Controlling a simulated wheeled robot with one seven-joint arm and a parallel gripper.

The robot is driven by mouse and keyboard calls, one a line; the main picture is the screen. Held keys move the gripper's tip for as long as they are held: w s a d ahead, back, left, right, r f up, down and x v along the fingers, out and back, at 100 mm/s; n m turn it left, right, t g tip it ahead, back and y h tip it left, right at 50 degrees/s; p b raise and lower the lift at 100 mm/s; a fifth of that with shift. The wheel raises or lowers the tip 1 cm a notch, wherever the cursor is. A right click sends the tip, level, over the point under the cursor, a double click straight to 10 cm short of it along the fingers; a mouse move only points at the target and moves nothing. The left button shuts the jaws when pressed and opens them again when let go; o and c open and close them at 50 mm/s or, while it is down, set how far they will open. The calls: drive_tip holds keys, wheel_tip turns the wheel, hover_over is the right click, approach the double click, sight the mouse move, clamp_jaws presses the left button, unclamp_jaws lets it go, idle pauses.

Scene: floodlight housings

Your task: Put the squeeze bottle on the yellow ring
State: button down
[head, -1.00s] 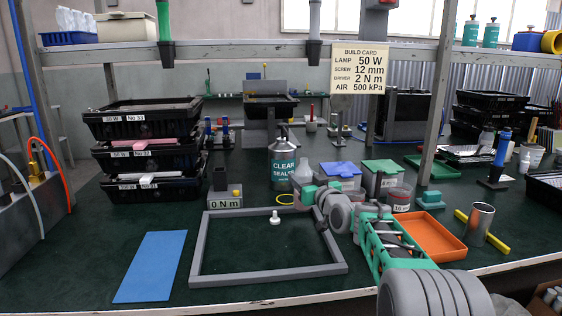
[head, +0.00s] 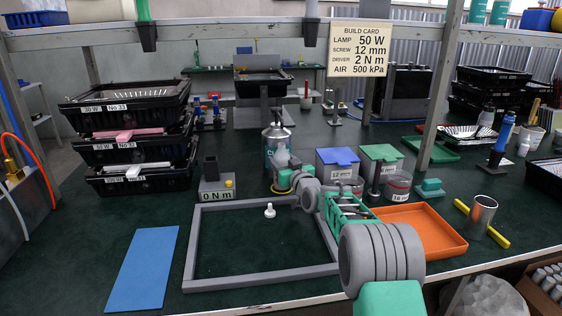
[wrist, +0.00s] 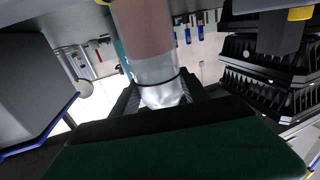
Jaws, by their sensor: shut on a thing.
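The squeeze bottle (head: 281,157) is pale and translucent; it stands upright in front of the Clear Sealer can, mostly hidden by my gripper in the head view. My gripper (head: 286,178) is shut on it. In the wrist view the bottle (wrist: 155,70) sits between the dark fingers of my gripper (wrist: 160,98), with brownish contents and a clear part. The yellow ring (head: 277,190) lies on the bench, directly below or just behind my gripper, and only part of it shows. I cannot tell whether the bottle's base touches the ring.
The sealer can (head: 272,140) stands close behind the bottle. Blue (head: 338,157) and green (head: 381,153) lidded boxes stand to the right, an orange tray (head: 435,240) nearer. A torque tester (head: 217,188) is left.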

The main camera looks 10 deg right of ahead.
drive_tip(key=shift+r, duration=0.1)
drive_tip(key=c, duration=0.6)
unclamp_jaws()
drive_tip(key=shift+f, duration=0.2)
drive_tip(key=shift+o, duration=0.2)
drive_tip(key=shift+r, duration=0.2)
drive_tip(key=v, duration=1.2)
